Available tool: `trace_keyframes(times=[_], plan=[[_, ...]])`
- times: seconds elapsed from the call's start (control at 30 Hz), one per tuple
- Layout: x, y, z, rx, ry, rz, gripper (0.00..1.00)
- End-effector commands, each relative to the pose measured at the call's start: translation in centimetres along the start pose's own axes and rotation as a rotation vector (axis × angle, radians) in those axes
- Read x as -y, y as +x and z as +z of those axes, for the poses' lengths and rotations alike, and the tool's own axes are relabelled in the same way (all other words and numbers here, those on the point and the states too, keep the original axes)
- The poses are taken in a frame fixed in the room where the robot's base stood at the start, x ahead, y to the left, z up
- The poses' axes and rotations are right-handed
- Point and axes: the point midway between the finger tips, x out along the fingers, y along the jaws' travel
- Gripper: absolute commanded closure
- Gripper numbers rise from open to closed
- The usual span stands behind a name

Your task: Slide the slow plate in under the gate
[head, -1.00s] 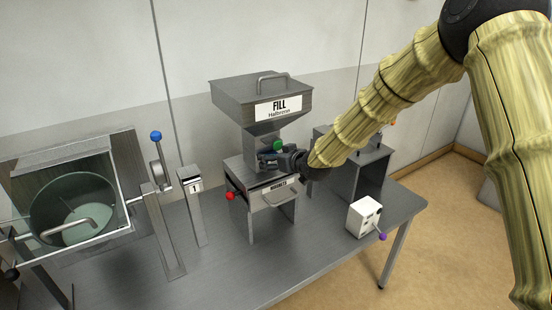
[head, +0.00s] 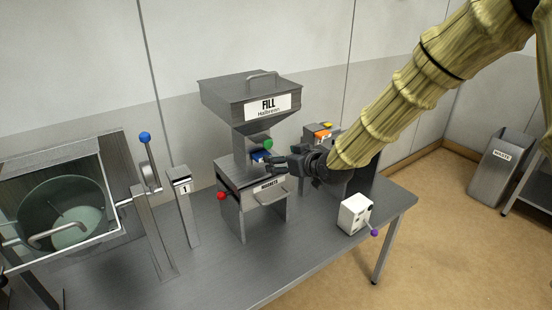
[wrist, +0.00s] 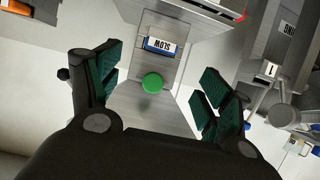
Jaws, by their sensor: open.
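The slow plate (wrist: 161,44) is blue with a white SLOW label. It lies at the hopper's throat in the wrist view, close to a round green knob (wrist: 152,82). In the head view, the blue plate (head: 260,157) shows just below the green knob (head: 267,144), partly hidden by my gripper. My gripper (head: 275,162) is open and empty, just right of the plate in the head view. In the wrist view its two fingers (wrist: 160,62) stand wide apart, either side of the knob and short of the plate. I cannot make out the gate's edge or how far in the plate is.
The FILL hopper (head: 245,98) stands above a magnets drawer (head: 266,189) with a red knob (head: 221,196). Orange and yellow pieces (head: 322,134) lie on a stand behind my gripper. A white box (head: 354,212) with a purple-tipped lever is at front right.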

Motion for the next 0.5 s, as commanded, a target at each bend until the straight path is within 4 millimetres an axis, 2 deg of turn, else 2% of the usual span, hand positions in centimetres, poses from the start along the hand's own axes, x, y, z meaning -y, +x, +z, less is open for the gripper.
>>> trace_keyframes(times=[0.2,0.5], plan=[[0.02,-1.36,0.0,0.0,0.0,-0.001,0.22],[0.04,-1.45,0.0,0.0,0.0,-0.001,0.22]])
